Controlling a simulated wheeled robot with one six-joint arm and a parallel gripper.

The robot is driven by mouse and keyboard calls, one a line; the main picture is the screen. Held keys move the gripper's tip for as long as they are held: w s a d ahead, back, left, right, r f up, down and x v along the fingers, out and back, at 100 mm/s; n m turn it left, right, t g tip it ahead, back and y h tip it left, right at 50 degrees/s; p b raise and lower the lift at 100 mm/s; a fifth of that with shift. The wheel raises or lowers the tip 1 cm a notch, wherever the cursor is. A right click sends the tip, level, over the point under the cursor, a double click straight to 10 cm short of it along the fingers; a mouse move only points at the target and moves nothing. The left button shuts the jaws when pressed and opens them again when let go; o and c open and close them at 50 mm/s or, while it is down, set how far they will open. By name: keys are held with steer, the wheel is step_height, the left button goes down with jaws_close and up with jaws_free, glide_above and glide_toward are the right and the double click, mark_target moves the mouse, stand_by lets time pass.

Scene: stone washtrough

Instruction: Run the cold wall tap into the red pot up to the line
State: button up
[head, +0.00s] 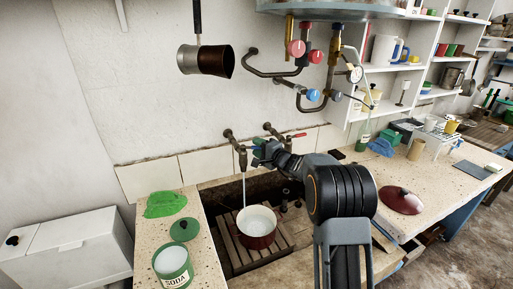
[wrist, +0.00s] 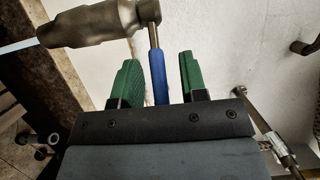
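The red pot (head: 257,240) stands upright on the slatted rack in the stone trough, pale inside; I cannot make out a fill line. The cold wall tap (head: 240,149) is above it, and a thin stream of water (head: 243,188) falls from its spout into the pot. In the wrist view the tap body (wrist: 95,24) shows at the top with water leaving it at left. Its blue lever (wrist: 158,78) stands between the green fingers of my gripper (wrist: 157,72), with gaps at both sides. My gripper (head: 260,151) is open at the tap.
A second wall tap with a red lever (head: 298,136) is to the right. A green soda tin (head: 172,264) and a green cloth (head: 165,204) lie on the left ledge. A dark red lid (head: 401,200) lies on the right counter. Pipes and valves (head: 312,95) hang above.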

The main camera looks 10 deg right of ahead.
jaws_close()
stand_by(0.3)
stand_by(0.3)
